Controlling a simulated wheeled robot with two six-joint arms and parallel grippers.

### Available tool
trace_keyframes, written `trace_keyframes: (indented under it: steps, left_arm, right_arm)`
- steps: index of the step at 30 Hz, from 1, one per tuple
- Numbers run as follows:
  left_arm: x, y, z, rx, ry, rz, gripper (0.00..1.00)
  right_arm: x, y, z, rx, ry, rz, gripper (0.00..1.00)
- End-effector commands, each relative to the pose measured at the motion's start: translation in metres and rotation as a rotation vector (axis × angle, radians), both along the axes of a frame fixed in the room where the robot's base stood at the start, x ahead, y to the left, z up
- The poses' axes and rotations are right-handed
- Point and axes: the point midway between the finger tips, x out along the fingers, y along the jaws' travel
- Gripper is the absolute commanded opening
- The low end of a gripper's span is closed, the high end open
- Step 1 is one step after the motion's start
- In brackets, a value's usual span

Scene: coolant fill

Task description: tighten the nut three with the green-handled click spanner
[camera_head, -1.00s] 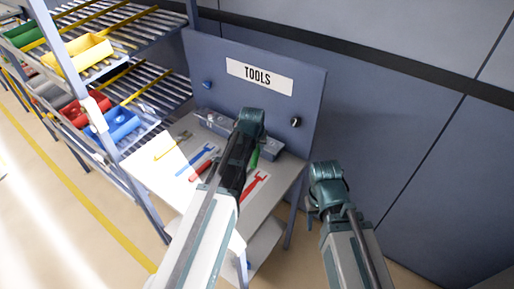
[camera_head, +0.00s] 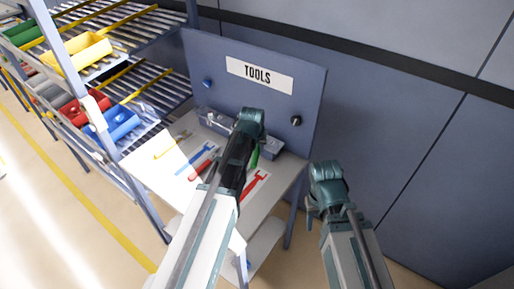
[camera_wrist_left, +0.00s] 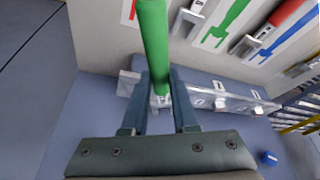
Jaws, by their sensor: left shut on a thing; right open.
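The green-handled click spanner (camera_wrist_left: 153,40) is between the fingers of my left gripper (camera_wrist_left: 163,80), which is shut on its handle. In the left wrist view the handle runs up out of the top edge, so the far end is out of sight. In the head view only a sliver of green (camera_head: 254,158) shows beside my left arm, over the tool bench. My right gripper (camera_head: 316,208) is open and empty, to the right of the bench. Nut three is not in view.
A metal holder (camera_wrist_left: 215,98) stands along the back panel. A rack with bins (camera_head: 120,120) is at left.

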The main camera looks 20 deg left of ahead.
Motion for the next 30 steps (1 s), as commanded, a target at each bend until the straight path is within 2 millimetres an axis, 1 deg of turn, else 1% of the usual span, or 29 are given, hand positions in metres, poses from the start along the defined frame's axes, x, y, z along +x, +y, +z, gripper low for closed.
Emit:
trace_keyframes:
  steps: [24, 30]
  left_arm:
    - [0.0, 0.0, -0.022, 0.0, 0.0, 0.0, 0.0]
    - [0.0, 0.0, -0.024, 0.0, 0.0, 0.0, 0.0]
  right_arm:
    - [0.0, 0.0, -0.022, 0.0, 0.0, 0.0, 0.5]
    - [0.0, 0.0, -0.024, 0.0, 0.0, 0.0, 0.5]
